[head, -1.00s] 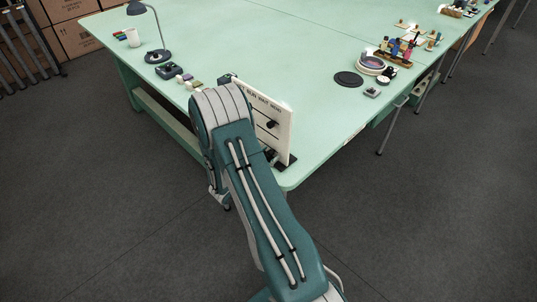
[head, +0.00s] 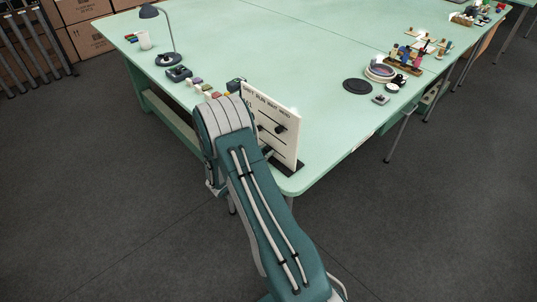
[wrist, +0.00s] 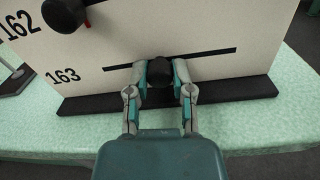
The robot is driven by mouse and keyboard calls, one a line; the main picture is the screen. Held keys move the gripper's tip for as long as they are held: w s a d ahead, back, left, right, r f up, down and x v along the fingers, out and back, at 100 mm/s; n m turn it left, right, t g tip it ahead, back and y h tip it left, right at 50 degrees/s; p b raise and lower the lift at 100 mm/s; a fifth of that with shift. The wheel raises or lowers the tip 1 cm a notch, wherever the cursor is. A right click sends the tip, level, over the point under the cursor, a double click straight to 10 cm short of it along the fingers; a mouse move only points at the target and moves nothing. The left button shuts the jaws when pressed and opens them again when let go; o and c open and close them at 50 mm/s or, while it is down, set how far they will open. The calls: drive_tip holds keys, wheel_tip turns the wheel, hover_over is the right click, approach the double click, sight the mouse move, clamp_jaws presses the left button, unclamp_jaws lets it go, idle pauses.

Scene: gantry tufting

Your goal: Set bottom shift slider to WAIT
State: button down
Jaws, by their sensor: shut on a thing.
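A white board (head: 287,147) stands upright at the near corner of the green table, with a row of words including WAIT along its top. In the wrist view, the row marked 163 has a dark slot (wrist: 211,54) with a black bottom slider knob (wrist: 159,73) a little left of the slot's middle. My gripper (wrist: 159,78) is shut on this knob, one finger on each side. The wrist view does not show the words, so I cannot tell which one the knob lines up with. In the head view my arm hides the gripper and the bottom knob.
The row 162 knob (wrist: 64,13) sits just up and left of my gripper. The board stands on a dark base (wrist: 236,91). A desk lamp (head: 153,12) and small blocks lie left of the board; a black disc (head: 357,86) lies right. Dark floor surrounds the table corner.

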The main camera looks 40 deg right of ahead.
drive_tip(key=shift+c, duration=2.4)
unclamp_jaws()
drive_tip(key=s+a, duration=0.1)
drive_tip(key=a, duration=1.1)
drive_tip(key=shift+s, duration=0.15)
drive_tip(key=shift+d, duration=0.1)
